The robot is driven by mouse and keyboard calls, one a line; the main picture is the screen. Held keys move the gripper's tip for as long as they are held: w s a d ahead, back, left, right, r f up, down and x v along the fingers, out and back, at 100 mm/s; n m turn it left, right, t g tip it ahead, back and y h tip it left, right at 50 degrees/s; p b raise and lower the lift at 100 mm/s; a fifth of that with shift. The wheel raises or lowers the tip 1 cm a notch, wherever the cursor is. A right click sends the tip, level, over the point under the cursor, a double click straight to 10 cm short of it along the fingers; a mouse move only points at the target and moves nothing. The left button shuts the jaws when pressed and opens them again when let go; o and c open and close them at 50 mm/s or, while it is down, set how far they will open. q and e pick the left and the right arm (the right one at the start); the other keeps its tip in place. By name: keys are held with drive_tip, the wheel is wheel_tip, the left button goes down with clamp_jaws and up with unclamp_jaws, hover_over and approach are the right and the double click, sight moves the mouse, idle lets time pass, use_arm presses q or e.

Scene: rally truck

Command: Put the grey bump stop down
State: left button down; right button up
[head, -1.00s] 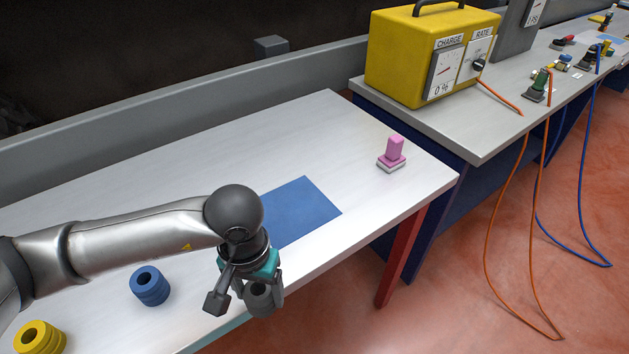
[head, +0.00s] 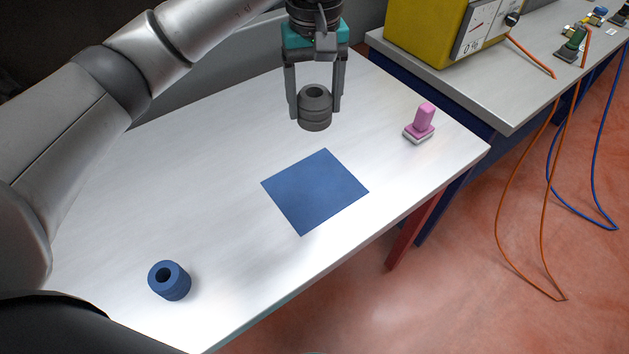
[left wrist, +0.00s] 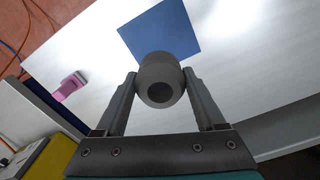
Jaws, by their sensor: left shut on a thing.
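My left gripper (head: 315,101) is shut on the grey bump stop (head: 314,112), a ribbed ring with a hole through it. It holds the bump stop upright above the white table, behind the blue square mat (head: 314,192). In the left wrist view the bump stop (left wrist: 160,82) sits between the two fingers (left wrist: 160,95), and the blue mat (left wrist: 170,32) lies beyond it. Nothing shows on the mat. My right gripper is not in view.
A blue bump stop (head: 169,281) stands at the front left of the white table (head: 215,210). A pink-handled block (head: 421,123) stands near the right end. A yellow charger (head: 430,30) is on the grey bench behind. Cables hang at right.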

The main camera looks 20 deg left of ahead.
use_arm(q)
wheel_tip(320, 180, down, 15)
drive_tip(key=shift+f+b, duration=0.15)
drive_tip(key=shift+b, duration=0.35)
wheel_tip(320, 180, down, 4)
drive_tip(key=shift+f+b, duration=0.15)
drive_tip(key=shift+b, duration=0.25)
unclamp_jaws()
drive_tip(key=shift+r+p, duration=0.3)
drive_tip(key=shift+r, duration=0.25)
wheel_tip(320, 180, up, 11)
drive_tip(key=shift+r+p, duration=0.15)
drive_tip(key=shift+p, duration=0.2)
